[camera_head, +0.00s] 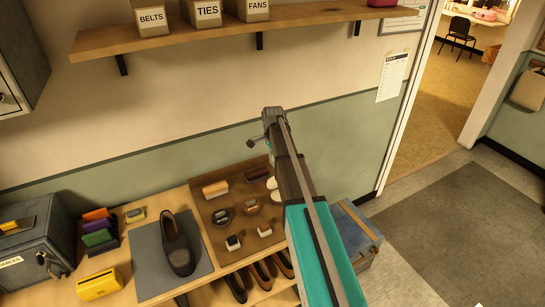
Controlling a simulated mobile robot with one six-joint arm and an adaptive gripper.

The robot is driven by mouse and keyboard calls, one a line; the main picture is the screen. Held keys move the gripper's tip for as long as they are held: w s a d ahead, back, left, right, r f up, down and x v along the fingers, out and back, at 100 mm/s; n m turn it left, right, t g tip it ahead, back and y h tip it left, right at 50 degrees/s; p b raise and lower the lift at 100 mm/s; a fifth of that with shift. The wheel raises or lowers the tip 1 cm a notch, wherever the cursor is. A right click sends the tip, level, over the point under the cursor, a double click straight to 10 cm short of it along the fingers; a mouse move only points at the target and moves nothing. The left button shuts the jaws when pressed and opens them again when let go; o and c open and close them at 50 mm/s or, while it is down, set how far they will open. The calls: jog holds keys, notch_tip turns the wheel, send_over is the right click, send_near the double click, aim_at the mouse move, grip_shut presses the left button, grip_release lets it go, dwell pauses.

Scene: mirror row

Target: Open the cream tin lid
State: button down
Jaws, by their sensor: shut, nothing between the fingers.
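Two small round tins, a dark one (222,216) and a brown one (250,207), sit side by side on a brown tray (210,209) on the wooden bench. They look like cream tins with their lids on, but the details are too small to be sure. My gripper (252,142) shows small at the far end of my arm. It looks shut and empty, above and behind the tray and clear of the tins. Its fingertips are hard to make out.
Brushes (216,188) and small bottles (234,242) share the tray. A dark shoe (177,245) lies on a grey mat (150,262) to the left. A wooden shelf (230,31) juts from the wall above. A blue box (358,233) stands right of the bench.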

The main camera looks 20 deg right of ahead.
jog(key=shift+r+p, duration=1.3)
jog(key=shift+r, duration=0.35)
jog(key=shift+s, duration=0.1)
jog(key=s+a+f+n+b, duration=0.3)
jog(key=s+a+n, duration=0.2)
jog(key=s, duration=0.4)
jog(key=s+a+f+n+b, duration=0.3)
jog(key=s+a+n, duration=0.2)
jog(key=s, duration=0.4)
jog(key=s+a+f+n+b, duration=0.3)
jog(key=s+a+n, duration=0.3)
jog(key=s, duration=0.3)
jog(key=shift+f+n, duration=0.15)
jog(key=shift+n, duration=0.25)
